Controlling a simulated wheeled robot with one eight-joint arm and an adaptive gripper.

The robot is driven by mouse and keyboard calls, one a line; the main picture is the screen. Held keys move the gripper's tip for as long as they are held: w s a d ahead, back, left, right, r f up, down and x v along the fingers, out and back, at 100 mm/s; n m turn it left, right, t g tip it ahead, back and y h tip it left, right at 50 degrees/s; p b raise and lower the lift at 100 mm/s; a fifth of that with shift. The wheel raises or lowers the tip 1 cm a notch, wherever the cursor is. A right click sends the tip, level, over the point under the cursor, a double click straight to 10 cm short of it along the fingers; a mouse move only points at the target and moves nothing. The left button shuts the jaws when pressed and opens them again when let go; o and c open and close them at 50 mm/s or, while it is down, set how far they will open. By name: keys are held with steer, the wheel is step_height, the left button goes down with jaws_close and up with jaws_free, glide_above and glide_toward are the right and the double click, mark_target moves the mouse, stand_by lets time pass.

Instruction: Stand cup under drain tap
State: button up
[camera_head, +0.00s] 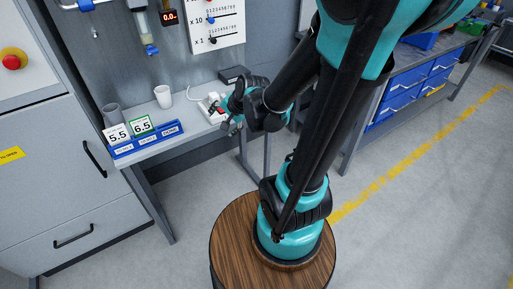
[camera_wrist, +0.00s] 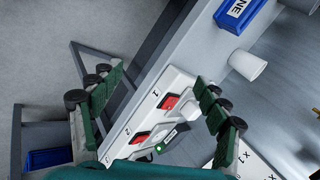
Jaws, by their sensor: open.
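A white cup (camera_head: 163,96) stands upright on the narrow grey shelf below the wall panel; it also shows in the wrist view (camera_wrist: 246,66). A grey cup (camera_head: 112,115) stands further left, behind the number cards. A clear tube with a blue-tipped fitting (camera_head: 150,48), which looks like the drain tap, hangs on the panel above and left of the white cup. My gripper (camera_head: 228,110) is right of the white cup, over the shelf's right part. In the wrist view, its fingers (camera_wrist: 160,80) are apart, with nothing held between them.
A white switch box with red rocker switches (camera_wrist: 155,115) lies beneath my fingers. A blue holder (camera_head: 147,141) with cards 5.5 and 6.5 lines the shelf's front left. A small black box (camera_head: 233,74) is at the back. The shelf around the white cup looks clear.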

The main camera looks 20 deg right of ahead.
steer(key=s+d+f+n+g+h, duration=0.2)
steer(key=s+d+f+n+h, duration=0.1)
steer(key=s+d+n, duration=0.6)
steer(key=s+f, duration=0.1)
steer(key=s, duration=0.2)
steer(key=shift+f+n+h, duration=0.2)
steer(key=shift+n+h, duration=0.1)
steer(key=shift+n, duration=0.1)
steer(key=shift+w, duration=0.1)
stand_by(1.2)
